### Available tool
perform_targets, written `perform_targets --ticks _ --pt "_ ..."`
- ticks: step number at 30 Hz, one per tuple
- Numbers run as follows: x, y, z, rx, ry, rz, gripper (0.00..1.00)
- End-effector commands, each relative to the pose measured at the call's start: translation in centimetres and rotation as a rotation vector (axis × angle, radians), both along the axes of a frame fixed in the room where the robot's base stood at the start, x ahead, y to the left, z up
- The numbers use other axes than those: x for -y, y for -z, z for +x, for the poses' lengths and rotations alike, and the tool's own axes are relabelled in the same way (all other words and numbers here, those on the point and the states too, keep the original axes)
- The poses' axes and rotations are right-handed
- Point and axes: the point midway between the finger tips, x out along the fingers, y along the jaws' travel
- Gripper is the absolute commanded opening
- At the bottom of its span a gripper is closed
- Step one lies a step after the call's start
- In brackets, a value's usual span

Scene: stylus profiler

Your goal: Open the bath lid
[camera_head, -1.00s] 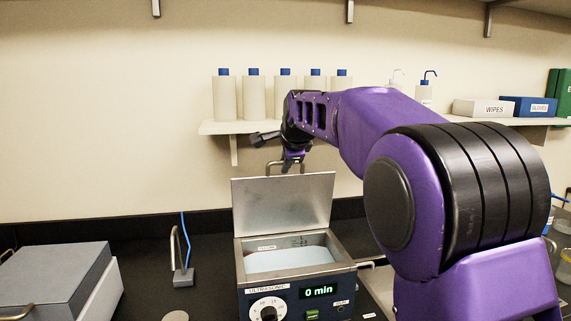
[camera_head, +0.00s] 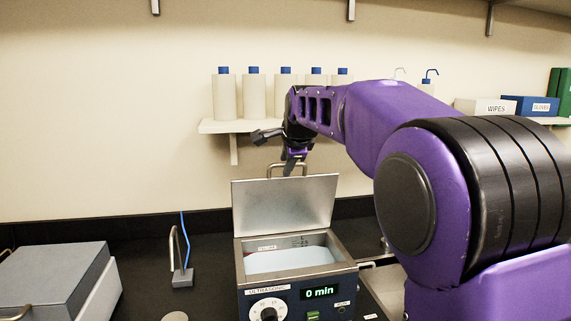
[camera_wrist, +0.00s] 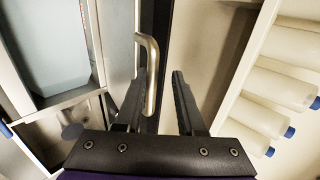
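The ultrasonic bath (camera_head: 297,300) stands on the black bench with its metal lid (camera_head: 284,205) swung up, leaning slightly back from upright. Pale liquid (camera_head: 290,260) shows in the open tank, which also appears at the left of the wrist view (camera_wrist: 50,45). The lid's bent-bar handle (camera_head: 300,165) is at its top edge. My gripper (camera_head: 290,168) is at this handle. In the wrist view my gripper (camera_wrist: 160,80) has its two fingers apart, with the handle (camera_wrist: 152,65) between them, close to the left finger. Whether that finger touches the bar I cannot tell.
A wall shelf (camera_head: 215,127) with several white bottles (camera_head: 254,97) is behind my arm, and bottles also show at the right of the wrist view (camera_wrist: 275,85). A grey box (camera_head: 55,275) and a small stand with a blue cable (camera_head: 182,278) are left of the bath.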

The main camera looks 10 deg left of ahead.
Motion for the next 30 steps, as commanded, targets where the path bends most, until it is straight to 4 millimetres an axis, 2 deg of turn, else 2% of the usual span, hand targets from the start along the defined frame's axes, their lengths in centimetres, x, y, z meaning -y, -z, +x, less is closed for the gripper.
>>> perform_targets --ticks 1,9,15,21,30 --pt "0.4 -1.5 -1.3 0.000 -0.005 -0.004 0.45" --pt "2.0 -6.9 -6.0 0.016 -0.005 0.000 0.45" --pt "2.9 -9.3 -9.0 0.011 -0.003 0.001 0.45" --pt "3.5 -10.8 -10.7 0.011 -0.002 0.001 0.45" --pt "3.6 -11.1 -11.1 0.009 -0.002 0.001 0.45"
